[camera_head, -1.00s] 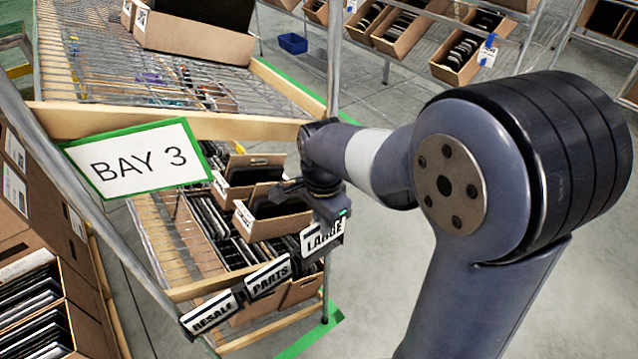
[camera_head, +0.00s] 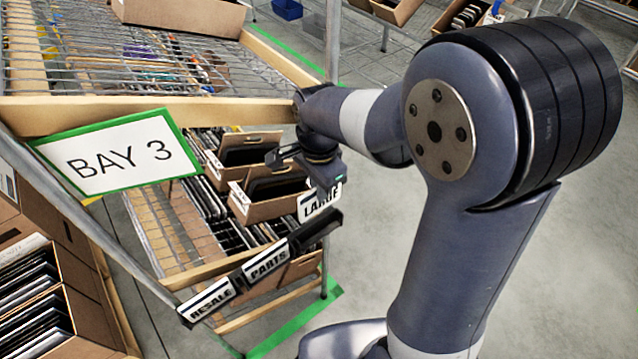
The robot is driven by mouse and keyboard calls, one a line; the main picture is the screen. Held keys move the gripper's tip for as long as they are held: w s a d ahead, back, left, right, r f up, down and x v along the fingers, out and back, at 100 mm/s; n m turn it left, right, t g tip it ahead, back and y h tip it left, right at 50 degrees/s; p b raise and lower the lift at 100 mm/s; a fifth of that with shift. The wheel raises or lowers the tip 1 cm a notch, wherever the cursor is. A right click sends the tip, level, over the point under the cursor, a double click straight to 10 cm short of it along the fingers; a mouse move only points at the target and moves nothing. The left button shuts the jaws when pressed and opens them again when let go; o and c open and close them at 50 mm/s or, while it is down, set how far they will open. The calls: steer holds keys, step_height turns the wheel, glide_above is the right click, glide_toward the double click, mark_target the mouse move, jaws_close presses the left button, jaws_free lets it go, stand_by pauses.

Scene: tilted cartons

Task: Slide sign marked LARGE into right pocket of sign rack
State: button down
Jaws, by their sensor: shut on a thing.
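The sign marked LARGE (camera_head: 320,205) is white with black letters and slightly tilted. My gripper (camera_head: 325,188) is shut on its upper part. The sign rack (camera_head: 240,279) is a dark strip sloping up to the right along the shelf's front. Its right pocket (camera_head: 316,230) is black and shows no sign face. The LARGE sign shows just above this pocket; I cannot tell whether its lower edge touches the pocket. The PARTS sign (camera_head: 268,263) sits in the middle pocket and the RESALE sign (camera_head: 210,299) in the left one.
Cartons of dark folders (camera_head: 268,192) stand on the shelf behind the rack, close to my gripper. A BAY 3 placard (camera_head: 118,155) hangs on the wooden beam (camera_head: 150,113). A metal post (camera_head: 332,50) rises behind my wrist. Open floor (camera_head: 375,235) lies right of the rack.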

mark_target(317, 212)
step_height(317, 212, down, 4)
steer(key=shift+s+a+r+p, duration=0.15)
steer(key=shift+p, duration=0.85)
steer(key=shift+f+b, duration=2.65)
steer(key=shift+f, duration=0.8)
steer(key=shift+f+b, duration=0.3)
steer(key=shift+f, duration=0.1)
steer(key=c, duration=1.5)
jaws_free()
steer(key=shift+o, duration=0.2)
step_height(317, 212, up, 11)
steer(key=shift+f+p, duration=0.1)
steer(key=shift+p, duration=0.4)
